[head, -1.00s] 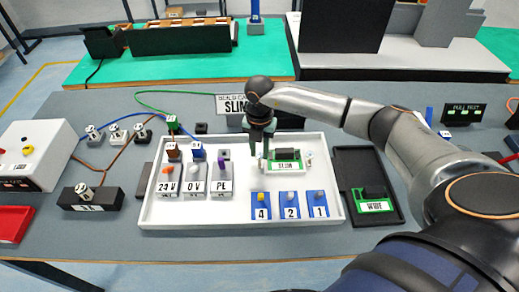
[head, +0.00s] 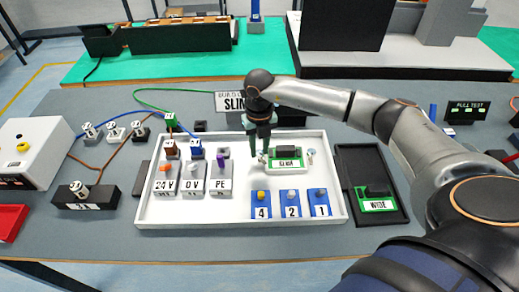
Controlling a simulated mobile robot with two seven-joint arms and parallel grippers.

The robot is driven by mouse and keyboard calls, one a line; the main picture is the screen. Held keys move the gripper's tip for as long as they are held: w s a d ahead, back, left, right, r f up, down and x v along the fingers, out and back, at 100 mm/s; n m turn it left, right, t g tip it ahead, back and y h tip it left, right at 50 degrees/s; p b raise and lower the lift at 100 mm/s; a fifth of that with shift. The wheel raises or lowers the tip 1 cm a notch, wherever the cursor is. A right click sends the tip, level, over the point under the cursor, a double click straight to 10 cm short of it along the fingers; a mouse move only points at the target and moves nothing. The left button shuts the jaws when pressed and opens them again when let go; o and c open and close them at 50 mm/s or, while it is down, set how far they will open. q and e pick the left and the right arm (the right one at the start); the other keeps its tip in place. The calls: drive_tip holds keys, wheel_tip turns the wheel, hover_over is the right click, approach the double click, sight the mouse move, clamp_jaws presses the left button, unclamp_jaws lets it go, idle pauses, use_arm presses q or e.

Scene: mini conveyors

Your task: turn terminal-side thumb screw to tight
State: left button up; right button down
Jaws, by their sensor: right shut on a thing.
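The green and white module with a black block (head: 288,160) lies in the back right of the white tray. It has a small thumb screw at each end; the right one (head: 311,155) shows clear. My right gripper (head: 260,152) points down at the module's left end, shut on the left thumb screw (head: 263,158), the one toward the terminal blocks. Its fingers partly hide that screw, and I cannot read how far it is turned. My left gripper is not in view.
The white tray (head: 240,222) also holds terminal blocks labelled 24V, 0V and PE (head: 219,183) and blue blocks 4, 2 and 1 (head: 289,203). A black tray with a WIDE module (head: 378,204) stands right. Wires run to the back left.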

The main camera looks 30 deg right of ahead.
drive_tip(key=n+b, duration=0.2)
drive_tip(key=n, duration=0.3)
drive_tip(key=shift+n, duration=0.3)
drive_tip(key=n+b, duration=0.1)
drive_tip(key=n, duration=0.3)
drive_tip(key=shift+a+n+b, duration=0.1)
drive_tip(key=shift+n+b, duration=0.25)
drive_tip(key=shift+n, duration=0.35)
drive_tip(key=c, duration=0.6)
unclamp_jaws()
drive_tip(key=shift+r, duration=0.1)
